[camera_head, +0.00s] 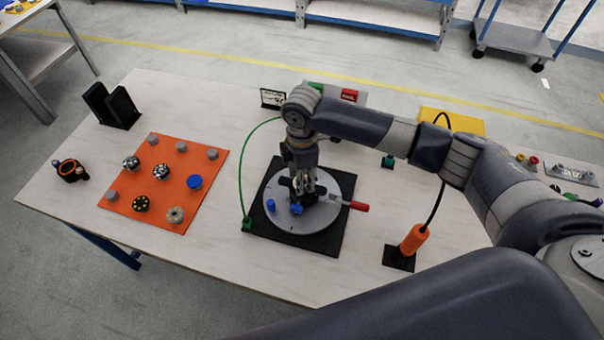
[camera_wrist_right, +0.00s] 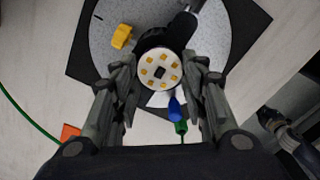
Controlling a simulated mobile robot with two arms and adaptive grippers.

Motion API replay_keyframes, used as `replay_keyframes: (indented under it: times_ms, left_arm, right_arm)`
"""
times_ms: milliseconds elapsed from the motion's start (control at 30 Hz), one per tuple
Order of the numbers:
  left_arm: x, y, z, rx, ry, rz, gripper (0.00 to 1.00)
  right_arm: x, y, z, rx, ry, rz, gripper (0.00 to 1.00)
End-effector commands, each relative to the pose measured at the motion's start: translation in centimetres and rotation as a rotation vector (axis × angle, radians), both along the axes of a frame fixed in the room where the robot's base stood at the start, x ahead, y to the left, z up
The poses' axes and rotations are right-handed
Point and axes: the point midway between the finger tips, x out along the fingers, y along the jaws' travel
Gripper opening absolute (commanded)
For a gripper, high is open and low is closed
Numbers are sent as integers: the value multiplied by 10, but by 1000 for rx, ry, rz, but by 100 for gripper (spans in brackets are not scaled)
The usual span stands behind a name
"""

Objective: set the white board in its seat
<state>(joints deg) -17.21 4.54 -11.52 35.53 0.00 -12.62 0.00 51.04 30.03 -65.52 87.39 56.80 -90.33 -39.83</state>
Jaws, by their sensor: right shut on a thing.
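The white board (camera_wrist_right: 160,70) is a small round disc with several yellow squares and a dark centre, seen in the right wrist view. It lies between the fingertips of my right gripper (camera_wrist_right: 160,76), which is shut on it. A dark round part (camera_wrist_right: 165,39) shows right behind the board; I cannot tell whether the two touch. In the head view my right gripper (camera_head: 302,192) is low over a grey round plate (camera_head: 315,217) on a black square base (camera_head: 338,184), and it hides the board. My left gripper is not in view.
A green cable (camera_head: 240,170) arches beside the base. An orange mat (camera_head: 165,175) with several round parts lies left. An orange-handled tool (camera_head: 414,238) stands right.

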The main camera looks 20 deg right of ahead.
Motion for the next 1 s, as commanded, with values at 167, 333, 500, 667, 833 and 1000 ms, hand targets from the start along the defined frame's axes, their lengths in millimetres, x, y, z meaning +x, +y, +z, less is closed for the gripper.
replay_keyframes:
  times_ms: [167,333,500,667,833,1000]
  left_arm:
    - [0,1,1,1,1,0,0]
    - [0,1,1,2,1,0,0]
    - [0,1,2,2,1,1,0]
    - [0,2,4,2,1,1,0]
    - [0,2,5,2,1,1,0]
    - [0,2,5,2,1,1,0]
  right_arm:
    - [0,0,0,0,0,0,22]
    - [0,0,0,0,0,0,22]
    - [0,0,0,0,0,-1,22]
    - [0,0,-1,0,0,-1,22]
    - [0,0,-3,0,-1,-1,22]
    - [0,0,-3,0,0,-1,47]
